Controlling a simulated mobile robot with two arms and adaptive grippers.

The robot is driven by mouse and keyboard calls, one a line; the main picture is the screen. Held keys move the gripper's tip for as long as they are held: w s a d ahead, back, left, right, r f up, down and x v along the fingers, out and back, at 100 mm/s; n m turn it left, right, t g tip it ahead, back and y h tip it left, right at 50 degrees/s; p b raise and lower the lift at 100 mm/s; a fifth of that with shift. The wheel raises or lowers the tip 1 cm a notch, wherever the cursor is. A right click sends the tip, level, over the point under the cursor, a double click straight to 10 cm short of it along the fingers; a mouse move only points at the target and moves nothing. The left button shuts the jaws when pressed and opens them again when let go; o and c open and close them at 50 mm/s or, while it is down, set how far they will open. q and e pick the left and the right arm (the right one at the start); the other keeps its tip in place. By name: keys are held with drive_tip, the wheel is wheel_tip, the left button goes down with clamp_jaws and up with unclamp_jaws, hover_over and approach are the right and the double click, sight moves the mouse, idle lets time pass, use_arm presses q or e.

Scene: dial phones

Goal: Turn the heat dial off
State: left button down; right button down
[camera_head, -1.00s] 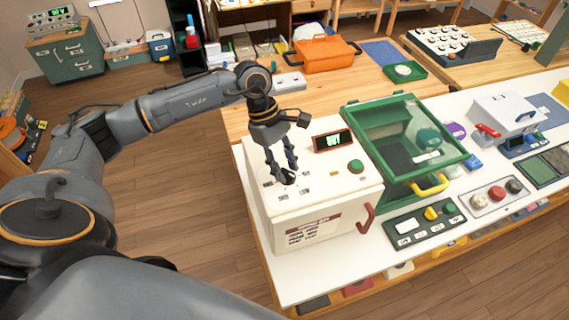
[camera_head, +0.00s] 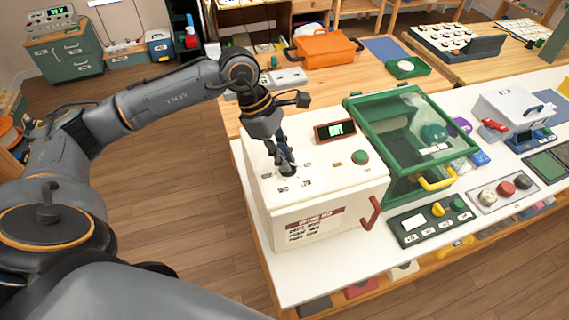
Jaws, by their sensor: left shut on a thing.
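My left gripper (camera_head: 286,166) points down over the top of a white box-shaped unit (camera_head: 345,190) with a red handle and a lit display (camera_head: 335,130). It is shut on a small dark dial (camera_head: 288,171) on the unit's top panel. The fingers hide most of the dial, so I cannot read where it points. Small labels surround it on the panel. A green round button (camera_head: 360,157) sits to the right of the gripper on the same top. My right gripper is not in view.
A green-framed glass-lidded box (camera_head: 415,130) stands right behind the unit. A control panel (camera_head: 428,222) with a yellow knob lies to the right, beside a tray of round knobs (camera_head: 503,193). An orange case (camera_head: 326,50) sits on the wooden table behind.

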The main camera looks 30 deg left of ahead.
use_arm(q)
drive_tip(key=n+b, duration=0.1)
drive_tip(key=n+t+b, duration=0.1)
drive_tip(key=n+b, duration=0.2)
drive_tip(key=b, duration=0.1)
drive_tip(key=shift+s+d+f+t+y, duration=0.1)
drive_tip(key=shift+s+f+t+y, duration=0.1)
drive_tip(key=shift+f+t+y, duration=0.1)
drive_tip(key=shift+s+r+n+t+y+b, duration=0.1)
drive_tip(key=shift+n+t+y+b, duration=0.15)
drive_tip(key=shift+n+b, duration=0.6)
drive_tip(key=shift+r+n+t+y+b, duration=0.2)
drive_tip(key=shift+n+b, duration=0.35)
drive_tip(key=shift+n, duration=0.5)
drive_tip(key=c, duration=1.3)
unclamp_jaws()
drive_tip(key=shift+c, duration=0.2)
drive_tip(key=v, duration=1.2)
